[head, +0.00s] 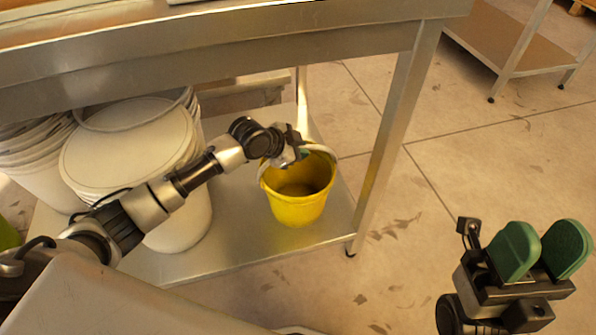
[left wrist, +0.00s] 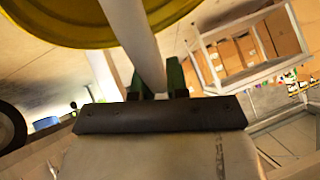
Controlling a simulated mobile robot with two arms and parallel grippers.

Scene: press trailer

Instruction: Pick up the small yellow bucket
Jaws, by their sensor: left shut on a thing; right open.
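The small yellow bucket (head: 298,205) is upright at the right end of the lower metal shelf, under the table. Its pale handle arches over the rim. My left gripper (head: 298,150) is at the bucket's top rim, shut on the handle. In the left wrist view the pale handle (left wrist: 138,40) runs between the green fingers of my left gripper (left wrist: 160,78), with the yellow bucket (left wrist: 60,25) beyond it. Whether the bucket touches the shelf is hard to tell. My right gripper (head: 540,250) is open and empty, its green pads apart, over the floor at right.
Large white buckets (head: 130,150) stand stacked on the lower shelf (head: 235,250) to the left of my left gripper. The metal tabletop edge (head: 230,55) is above, and a table leg (head: 395,125) stands right of the yellow bucket.

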